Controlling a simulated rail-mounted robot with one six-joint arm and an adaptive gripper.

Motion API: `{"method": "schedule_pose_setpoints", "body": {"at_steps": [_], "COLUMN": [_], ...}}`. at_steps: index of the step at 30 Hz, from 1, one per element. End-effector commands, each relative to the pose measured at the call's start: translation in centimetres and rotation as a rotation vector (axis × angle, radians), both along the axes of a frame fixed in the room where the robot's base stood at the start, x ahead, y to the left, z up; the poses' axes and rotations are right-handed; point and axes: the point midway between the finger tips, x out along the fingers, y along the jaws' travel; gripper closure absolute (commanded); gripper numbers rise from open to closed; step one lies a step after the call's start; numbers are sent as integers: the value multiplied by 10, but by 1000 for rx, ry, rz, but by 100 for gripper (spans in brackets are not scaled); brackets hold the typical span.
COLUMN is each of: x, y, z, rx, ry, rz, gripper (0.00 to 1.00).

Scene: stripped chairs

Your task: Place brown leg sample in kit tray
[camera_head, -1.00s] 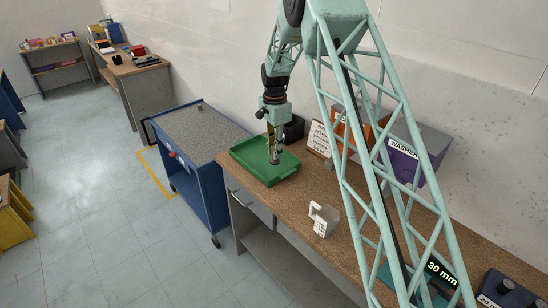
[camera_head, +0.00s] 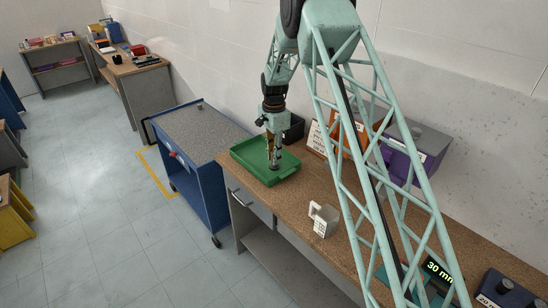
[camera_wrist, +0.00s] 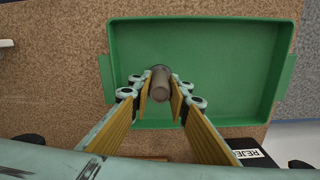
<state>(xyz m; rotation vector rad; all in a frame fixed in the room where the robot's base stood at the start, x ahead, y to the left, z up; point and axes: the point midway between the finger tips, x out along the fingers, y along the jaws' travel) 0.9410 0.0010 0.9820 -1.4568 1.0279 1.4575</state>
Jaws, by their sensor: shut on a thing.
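The kit tray is a green, shallow, open tray (camera_head: 245,150) on the brown bench; it fills much of the wrist view (camera_wrist: 220,60). My gripper (camera_head: 274,163) points down inside the outline of the tray. In the wrist view my gripper (camera_wrist: 161,92) is shut on a small grey-brown cylinder, the leg sample (camera_wrist: 161,80), held upright near one long wall of the tray. I cannot tell whether its lower end touches the tray floor. The rest of the tray looks empty.
A black bin (camera_head: 293,128), a sign (camera_head: 318,138) and orange and purple bins (camera_head: 400,155) line the wall. A blue cart (camera_head: 200,140) stands left of the bench. A "REJECT" label (camera_wrist: 248,153) shows beside the tray.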

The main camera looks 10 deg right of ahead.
Motion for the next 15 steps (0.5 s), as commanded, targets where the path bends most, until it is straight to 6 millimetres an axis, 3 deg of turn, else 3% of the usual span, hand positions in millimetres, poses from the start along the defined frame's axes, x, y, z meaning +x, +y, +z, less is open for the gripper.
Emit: {"method": "schedule_pose_setpoints", "body": {"at_steps": [5, 6, 9, 15], "x": [0, 0, 0, 0], "y": [0, 0, 0, 0], "z": [-3, -3, -3, -3], "rx": [0, 0, 0, 0], "ry": [0, 0, 0, 0], "rz": [0, 0, 0, 0], "gripper": [97, 82, 73, 70]}}
